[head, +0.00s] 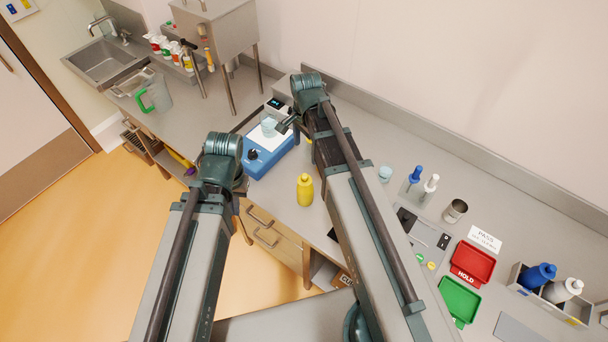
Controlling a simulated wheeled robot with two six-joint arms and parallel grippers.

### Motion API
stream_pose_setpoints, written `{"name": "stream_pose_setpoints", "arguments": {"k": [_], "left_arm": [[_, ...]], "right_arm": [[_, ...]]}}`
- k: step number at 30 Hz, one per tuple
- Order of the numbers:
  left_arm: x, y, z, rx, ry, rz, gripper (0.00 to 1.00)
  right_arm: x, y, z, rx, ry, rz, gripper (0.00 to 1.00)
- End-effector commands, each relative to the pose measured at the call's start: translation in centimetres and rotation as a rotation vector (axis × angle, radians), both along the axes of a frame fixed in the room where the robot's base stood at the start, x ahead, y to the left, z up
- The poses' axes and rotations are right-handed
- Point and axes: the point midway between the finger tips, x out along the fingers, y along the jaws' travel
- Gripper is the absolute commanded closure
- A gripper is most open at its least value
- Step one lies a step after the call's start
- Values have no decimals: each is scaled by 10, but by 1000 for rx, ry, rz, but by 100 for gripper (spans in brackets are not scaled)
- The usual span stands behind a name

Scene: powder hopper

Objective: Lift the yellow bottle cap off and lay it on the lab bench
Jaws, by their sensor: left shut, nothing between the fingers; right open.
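A yellow bottle (304,192) stands upright near the front edge of the lab bench (375,155), between my two arms. Its narrower top is also yellow; at this size I cannot make out the cap apart from the bottle. A small yellow disc (431,265) lies on the bench further right; I cannot tell what it is. My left gripper (245,236) is shut and empty, low to the left of the bottle by the drawer fronts, partly hidden by its own wrist. My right gripper (284,125) is open and empty beside the blue device, up and left of the bottle.
A blue device (268,152) with a pale vessel on top stands left of the bottle. To the right are a metal cup (455,210), a red tray (472,264), a green tray (459,300) and a bottle rack (545,305). A steel hopper (215,30) stands at the back left.

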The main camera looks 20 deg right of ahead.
Motion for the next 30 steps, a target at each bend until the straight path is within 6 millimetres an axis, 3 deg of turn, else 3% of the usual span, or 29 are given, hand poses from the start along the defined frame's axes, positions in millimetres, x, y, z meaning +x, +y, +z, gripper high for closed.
{"name": "stream_pose_setpoints", "arguments": {"k": [8,21,30], "left_arm": [[0,0,-23,0,-1,-5,100],[1,0,-82,0,-3,-5,100],[1,0,-87,0,-4,-3,100]], "right_arm": [[0,0,-23,0,0,2,3],[0,1,-82,0,0,3,3],[0,1,-87,0,0,3,3]]}}
